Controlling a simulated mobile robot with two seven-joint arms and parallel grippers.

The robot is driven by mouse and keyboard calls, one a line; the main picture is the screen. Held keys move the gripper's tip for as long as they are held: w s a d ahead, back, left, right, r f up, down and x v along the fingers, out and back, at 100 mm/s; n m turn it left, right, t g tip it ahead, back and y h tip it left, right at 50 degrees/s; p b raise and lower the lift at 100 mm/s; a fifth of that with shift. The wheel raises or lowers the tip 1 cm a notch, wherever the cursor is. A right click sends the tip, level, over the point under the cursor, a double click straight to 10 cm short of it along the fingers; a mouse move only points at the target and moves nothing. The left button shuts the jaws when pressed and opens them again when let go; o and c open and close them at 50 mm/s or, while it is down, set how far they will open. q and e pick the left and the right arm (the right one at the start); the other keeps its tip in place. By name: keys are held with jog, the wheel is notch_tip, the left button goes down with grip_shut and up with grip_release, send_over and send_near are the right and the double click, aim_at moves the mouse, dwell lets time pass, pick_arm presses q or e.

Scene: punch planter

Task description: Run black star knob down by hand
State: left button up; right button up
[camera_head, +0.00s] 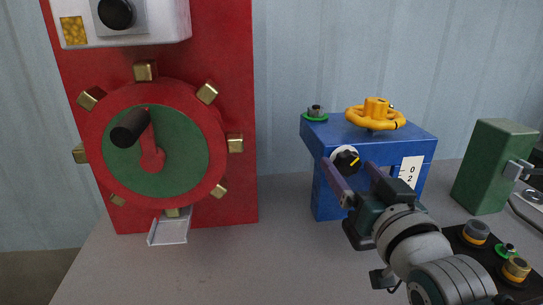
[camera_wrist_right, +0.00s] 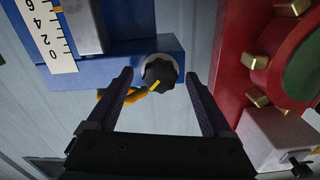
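The black star knob (camera_head: 346,160) is on the front of the blue box (camera_head: 325,200), with a pale round collar behind it. In the right wrist view the knob (camera_wrist_right: 159,72) bears a yellow mark and lies between the fingertips. My right gripper (camera_head: 352,167) is open in front of the blue box. In the right wrist view its two dark purple fingers stand apart, one on each side of the knob, with visible gaps. I see no finger touching it. My left gripper is not in view.
A yellow handwheel (camera_head: 375,113) and a green-ringed fitting (camera_head: 316,114) top the blue box. A red panel with a wheel and crank (camera_head: 130,128) stands left. A green box (camera_head: 483,165) and a black button panel (camera_head: 496,262) are right. The grey tabletop (camera_head: 250,270) is clear in front.

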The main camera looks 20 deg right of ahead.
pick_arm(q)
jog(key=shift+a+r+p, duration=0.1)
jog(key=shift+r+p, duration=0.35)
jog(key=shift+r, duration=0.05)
pick_arm(e)
jog(key=v, duration=1)
